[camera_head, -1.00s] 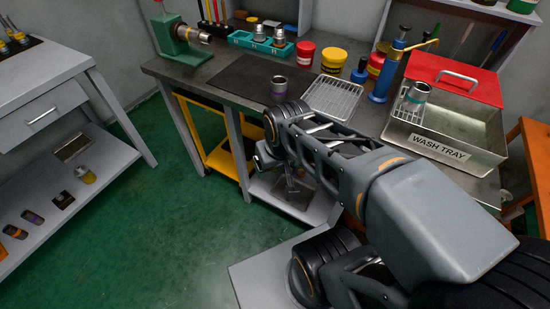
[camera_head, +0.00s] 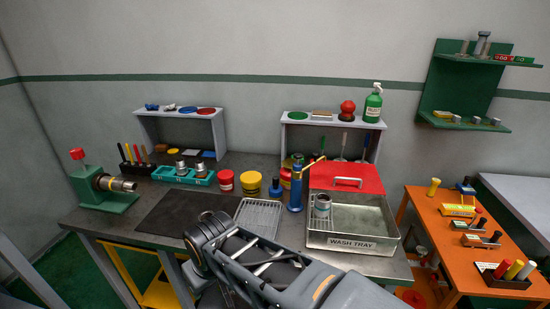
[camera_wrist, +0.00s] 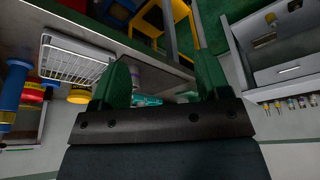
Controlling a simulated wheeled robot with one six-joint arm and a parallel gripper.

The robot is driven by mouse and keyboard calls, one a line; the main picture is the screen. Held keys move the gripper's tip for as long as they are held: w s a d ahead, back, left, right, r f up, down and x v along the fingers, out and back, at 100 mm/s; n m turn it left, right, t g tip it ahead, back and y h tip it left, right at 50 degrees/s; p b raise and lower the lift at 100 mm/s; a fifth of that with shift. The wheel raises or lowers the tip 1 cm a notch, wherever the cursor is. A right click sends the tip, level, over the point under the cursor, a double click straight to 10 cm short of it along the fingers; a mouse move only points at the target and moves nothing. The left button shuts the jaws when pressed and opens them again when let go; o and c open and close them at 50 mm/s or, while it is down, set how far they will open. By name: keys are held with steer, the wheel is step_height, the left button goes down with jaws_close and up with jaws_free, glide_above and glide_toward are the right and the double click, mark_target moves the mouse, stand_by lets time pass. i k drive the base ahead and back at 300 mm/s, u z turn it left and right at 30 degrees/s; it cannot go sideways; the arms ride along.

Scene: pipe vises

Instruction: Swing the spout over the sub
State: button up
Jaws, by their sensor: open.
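The blue pump (camera_head: 295,188) stands on the bench left of the wash tray (camera_head: 350,242). Its brass spout (camera_head: 315,162) points to the right and slightly up at the top of the pump. The pump's blue body (camera_wrist: 13,88) shows at the left edge of the wrist view, away from the fingers.
A wire rack (camera_head: 258,217) lies left of the pump, near my arm. Yellow (camera_head: 251,184) and red (camera_head: 225,181) tubs and a blue bottle (camera_head: 276,187) stand behind it. A red lid (camera_head: 346,176) is behind the tray. The dark mat (camera_head: 180,211) is bare where visible.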

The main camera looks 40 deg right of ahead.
mark_target(296, 175)
steer(key=z, duration=1.6)
steer(key=k, duration=0.6)
steer(key=u, duration=0.35)
steer(key=i, duration=1)
steer(key=z, duration=0.55)
